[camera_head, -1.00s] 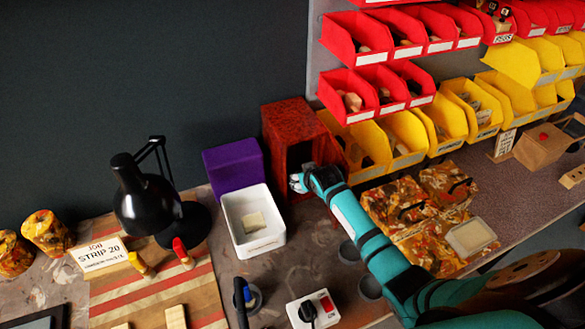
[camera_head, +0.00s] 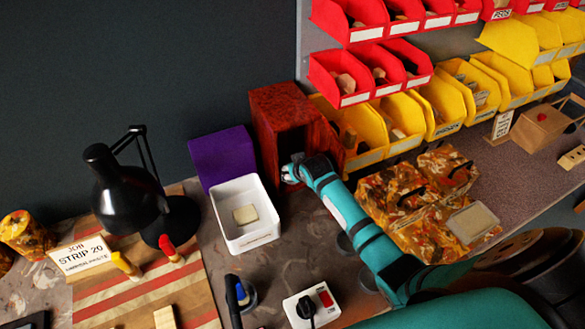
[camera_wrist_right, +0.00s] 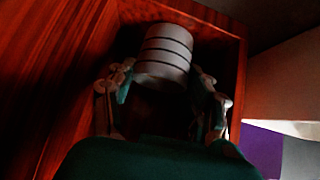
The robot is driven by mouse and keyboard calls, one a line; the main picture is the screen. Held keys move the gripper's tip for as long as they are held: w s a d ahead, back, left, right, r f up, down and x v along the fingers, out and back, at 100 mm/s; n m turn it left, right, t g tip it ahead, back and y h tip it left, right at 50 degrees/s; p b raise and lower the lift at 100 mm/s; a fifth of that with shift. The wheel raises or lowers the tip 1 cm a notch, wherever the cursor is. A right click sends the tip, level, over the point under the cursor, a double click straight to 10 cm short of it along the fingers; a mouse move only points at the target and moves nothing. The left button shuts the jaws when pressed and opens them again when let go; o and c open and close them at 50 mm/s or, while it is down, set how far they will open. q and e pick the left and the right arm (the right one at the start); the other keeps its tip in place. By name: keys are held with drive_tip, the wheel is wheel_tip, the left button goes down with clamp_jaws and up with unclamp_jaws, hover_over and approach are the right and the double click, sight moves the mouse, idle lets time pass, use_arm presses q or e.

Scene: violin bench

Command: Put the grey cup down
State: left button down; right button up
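The grey cup (camera_wrist_right: 164,55) shows in the right wrist view as a pale cylinder with dark bands around it, inside the opening of a red-brown wooden box. My right gripper (camera_wrist_right: 163,78) has one finger on each side of the cup, and the fingers appear to touch its sides. In the head view the right gripper (camera_head: 290,172) is at the front of the wooden box (camera_head: 276,110), and the cup cannot be made out there. The box's inside is dark, and whether the cup's base rests on its floor is hidden. My left gripper is not in view.
A white tray (camera_head: 257,233) with a pale block and a purple box (camera_head: 222,157) stand just left of the wooden box. Yellow bins (camera_head: 441,108) are to its right. A black lamp (camera_head: 128,190) stands further left. Patterned cases (camera_head: 408,190) lie right of my arm.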

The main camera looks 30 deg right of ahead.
drive_tip(key=shift+o, duration=0.9)
drive_tip(key=shift+w, duration=0.1)
drive_tip(key=shift+r, duration=0.2)
drive_tip(key=d+v, duration=0.1)
drive_tip(key=v, duration=1.1)
drive_tip(key=shift+a, duration=0.5)
